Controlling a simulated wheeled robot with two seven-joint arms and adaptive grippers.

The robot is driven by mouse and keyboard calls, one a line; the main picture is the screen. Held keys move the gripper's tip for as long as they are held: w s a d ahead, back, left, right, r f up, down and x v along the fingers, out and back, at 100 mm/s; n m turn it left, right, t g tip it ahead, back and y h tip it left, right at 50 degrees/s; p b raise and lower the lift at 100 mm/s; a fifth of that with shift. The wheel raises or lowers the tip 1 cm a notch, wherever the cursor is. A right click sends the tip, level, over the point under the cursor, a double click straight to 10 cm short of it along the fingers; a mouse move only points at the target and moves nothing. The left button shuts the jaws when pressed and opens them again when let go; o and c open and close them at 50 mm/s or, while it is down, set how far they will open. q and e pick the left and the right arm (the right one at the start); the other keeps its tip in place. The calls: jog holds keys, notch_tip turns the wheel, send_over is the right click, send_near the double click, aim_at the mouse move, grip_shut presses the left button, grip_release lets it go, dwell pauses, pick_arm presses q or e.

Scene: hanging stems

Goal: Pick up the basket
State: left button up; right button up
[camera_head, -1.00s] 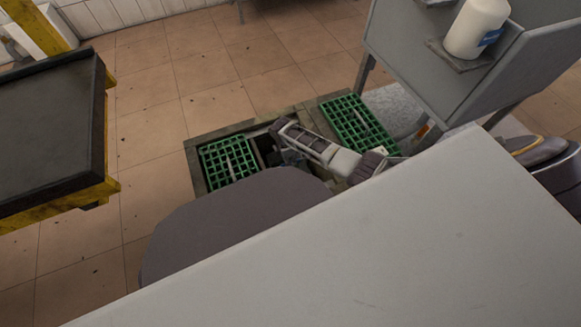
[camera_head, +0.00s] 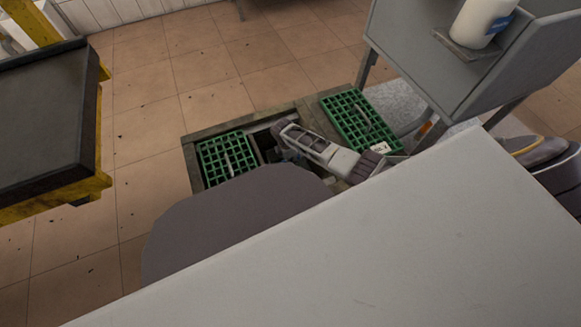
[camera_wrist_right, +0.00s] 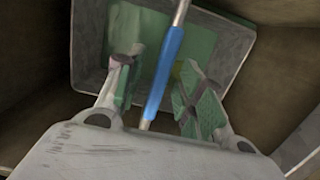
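The basket (camera_wrist_right: 88,64) fills the middle of the right wrist view as a grey, open-topped container with a greenish inside. Its thin metal handle has a blue grip (camera_wrist_right: 165,72) and runs up across the opening. My right gripper (camera_wrist_right: 158,78) is open, with one finger on each side of the blue grip. Both fingers look apart from it. In the head view my right arm reaches down into a dark floor pit (camera_head: 264,140); the basket cannot be made out there. My left gripper is not in view.
Green grates lie to the left (camera_head: 228,158) and right (camera_head: 358,118) of the pit. Brown walls close in around the basket in the wrist view. A grey stand (camera_head: 415,50) holding a white bottle (camera_head: 481,22) is at upper right. A dark-topped table (camera_head: 40,115) stands at left.

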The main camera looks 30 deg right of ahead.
jog(key=shift+f, duration=0.5)
grip_shut()
dwell(0.3)
